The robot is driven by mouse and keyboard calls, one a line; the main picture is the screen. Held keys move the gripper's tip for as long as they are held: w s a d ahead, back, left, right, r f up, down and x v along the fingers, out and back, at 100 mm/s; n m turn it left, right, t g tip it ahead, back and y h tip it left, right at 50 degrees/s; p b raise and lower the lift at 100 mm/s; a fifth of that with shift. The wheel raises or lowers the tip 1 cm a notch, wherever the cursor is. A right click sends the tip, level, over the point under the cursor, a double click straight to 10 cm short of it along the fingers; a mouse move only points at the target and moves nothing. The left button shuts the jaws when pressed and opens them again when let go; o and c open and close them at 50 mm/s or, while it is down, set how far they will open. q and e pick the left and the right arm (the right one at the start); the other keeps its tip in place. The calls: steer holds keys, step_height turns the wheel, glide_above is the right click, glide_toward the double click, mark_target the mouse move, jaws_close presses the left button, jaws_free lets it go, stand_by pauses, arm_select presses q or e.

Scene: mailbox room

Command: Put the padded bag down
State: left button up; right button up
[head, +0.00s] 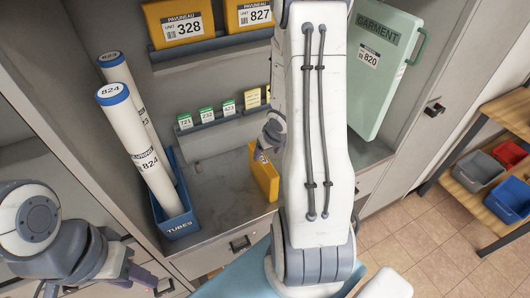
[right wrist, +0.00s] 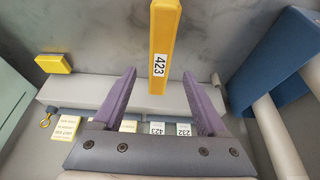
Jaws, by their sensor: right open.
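The padded bag (head: 264,175) is a yellow-orange packet standing on its narrow edge on the grey counter, below the small-card rail. In the right wrist view the bag (right wrist: 163,38) shows edge-on with a white label 423. My right gripper (right wrist: 160,80) is open, its two purple fingers on either side of the bag's near end with a visible gap on each side. In the head view that gripper is mostly hidden behind my right arm, just above the bag. My left gripper (head: 128,272) is low at the left, away from the bag; its fingers are only partly clear.
Two white tubes (head: 136,148) stand in a blue TUBES box (head: 180,222) left of the bag. A rail (head: 225,120) with small cards runs behind it. A green GARMENT case (head: 377,75) stands right. The counter between box and bag is bare.

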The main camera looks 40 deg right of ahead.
steer(key=shift+s+r, duration=0.15)
steer(key=shift+r, duration=0.25)
steer(key=shift+a+r, duration=0.2)
steer(key=shift+a, duration=0.1)
steer(key=a+r+n+g, duration=0.1)
steer(key=a+r+n, duration=0.1)
steer(key=a+r, duration=0.5)
steer(key=a+r+n, duration=0.2)
steer(key=a+n, duration=0.1)
steer(key=a, duration=0.8)
steer(key=s+a+r+n+g+y, duration=0.1)
steer(key=s+a+r+n, duration=0.1)
steer(key=s+a, duration=0.5)
steer(key=s+a+r+n+g+y, duration=0.1)
steer(key=s+a+r+n+g, duration=0.1)
steer(key=s+a+r, duration=0.2)
steer(key=s+a, duration=0.3)
steer(key=s, duration=0.3)
steer(key=shift+s+n, duration=0.25)
steer(key=shift+n, duration=0.15)
steer(key=shift+f, duration=0.1)
